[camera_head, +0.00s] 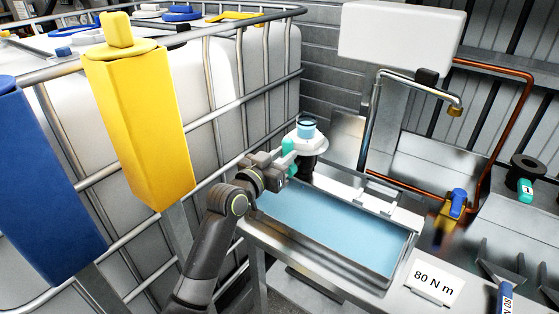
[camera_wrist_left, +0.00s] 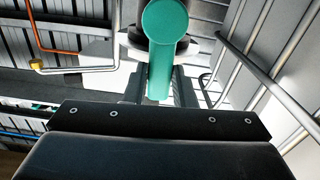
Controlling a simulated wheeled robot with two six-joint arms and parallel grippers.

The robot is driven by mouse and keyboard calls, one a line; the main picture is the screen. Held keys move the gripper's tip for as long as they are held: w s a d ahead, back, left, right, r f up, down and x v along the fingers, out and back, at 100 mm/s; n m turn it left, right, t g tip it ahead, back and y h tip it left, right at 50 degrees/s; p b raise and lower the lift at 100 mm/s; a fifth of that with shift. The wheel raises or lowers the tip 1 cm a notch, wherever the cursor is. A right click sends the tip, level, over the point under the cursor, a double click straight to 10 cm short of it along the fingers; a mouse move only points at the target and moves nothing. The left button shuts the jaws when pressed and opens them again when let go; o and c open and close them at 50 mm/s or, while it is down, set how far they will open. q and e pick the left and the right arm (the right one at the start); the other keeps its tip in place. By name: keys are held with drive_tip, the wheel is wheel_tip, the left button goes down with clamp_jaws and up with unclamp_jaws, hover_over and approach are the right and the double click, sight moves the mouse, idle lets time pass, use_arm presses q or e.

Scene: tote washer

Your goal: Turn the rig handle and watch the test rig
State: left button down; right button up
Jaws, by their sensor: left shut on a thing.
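The test rig (camera_head: 308,148) stands at the back left end of the blue basin. It has a white flange, a dark lower body and a clear, light-blue cup on top. The teal rig handle (camera_head: 288,150) is on its left side. My left gripper (camera_head: 282,168) reaches in from the lower left and is shut on the handle. In the left wrist view the teal handle (camera_wrist_left: 163,40) comes down between the gripper's fingers (camera_wrist_left: 162,88). The fingers partly hide the handle in the head view. My right gripper is not in view.
A shallow blue basin (camera_head: 335,227) lies in front of the rig. A caged white tank (camera_head: 220,80) with yellow (camera_head: 145,125) and blue (camera_head: 45,190) containers stands left. A tap (camera_head: 455,104) with copper pipe is behind. An "80 N m" sign (camera_head: 435,282) stands front right.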

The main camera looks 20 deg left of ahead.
use_arm(q)
drive_tip(key=shift+d+f+m, duration=0.15)
drive_tip(key=shift+d+m, duration=0.05)
drive_tip(key=shift+m, duration=0.2)
drive_tip(key=c, duration=1.4)
unclamp_jaws()
drive_tip(key=shift+s, duration=0.1)
drive_tip(key=shift+c, duration=0.2)
drive_tip(key=shift+o, duration=1.2)
drive_tip(key=shift+s, duration=0.1)
drive_tip(key=b+v, duration=0.2)
drive_tip(key=v, duration=1.5)
drive_tip(key=shift+b, duration=0.35)
